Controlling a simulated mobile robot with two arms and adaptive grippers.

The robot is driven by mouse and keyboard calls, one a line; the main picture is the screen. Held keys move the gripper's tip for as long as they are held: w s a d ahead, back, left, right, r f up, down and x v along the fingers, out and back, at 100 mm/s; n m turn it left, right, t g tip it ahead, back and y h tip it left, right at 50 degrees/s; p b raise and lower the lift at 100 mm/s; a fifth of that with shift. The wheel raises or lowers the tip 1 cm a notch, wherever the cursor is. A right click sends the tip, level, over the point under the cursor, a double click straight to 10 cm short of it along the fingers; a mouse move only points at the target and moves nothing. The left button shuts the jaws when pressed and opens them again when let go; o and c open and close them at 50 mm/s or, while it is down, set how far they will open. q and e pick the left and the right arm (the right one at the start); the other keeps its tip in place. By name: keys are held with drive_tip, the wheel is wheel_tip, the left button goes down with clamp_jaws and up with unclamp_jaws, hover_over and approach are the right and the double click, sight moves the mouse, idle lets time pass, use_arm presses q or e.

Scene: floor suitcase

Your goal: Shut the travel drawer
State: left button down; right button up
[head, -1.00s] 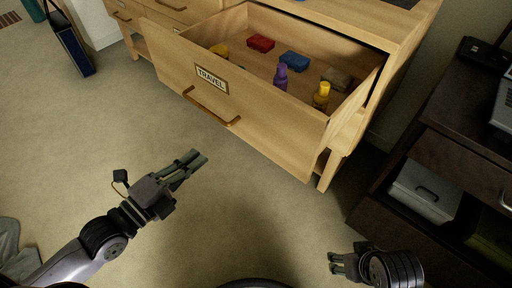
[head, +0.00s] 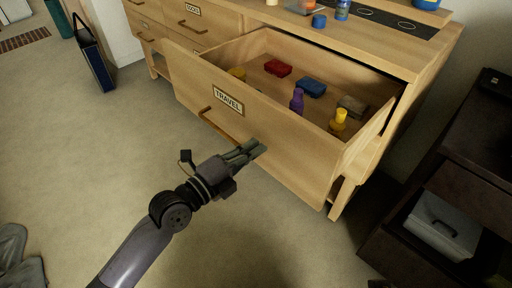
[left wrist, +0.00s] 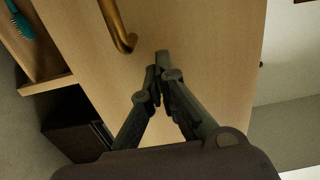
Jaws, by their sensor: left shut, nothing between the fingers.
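The travel drawer (head: 285,145) is a light wood drawer with a "TRAVEL" label, pulled well out of the dresser. Its brown bar handle (head: 222,126) is on the front, and one end of the handle (left wrist: 122,28) shows in the left wrist view. My left gripper (head: 258,148) is shut and empty, with its fingertips at the drawer front, to the right of the handle. In the left wrist view the fingertips (left wrist: 161,62) are together close against the wood; I cannot tell if they touch. My right gripper is out of view.
The drawer holds red (head: 278,67) and blue (head: 311,87) packets, a purple bottle (head: 297,101), a yellow-topped bottle (head: 339,120) and others. A dark cabinet with a grey box (head: 442,222) stands at right. A dark blue bag (head: 93,55) stands at back left.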

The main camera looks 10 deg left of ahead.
use_arm(q)
drive_tip(key=shift+w+d, duration=0.3)
drive_tip(key=shift+w, duration=0.15)
drive_tip(key=shift+w, duration=0.15)
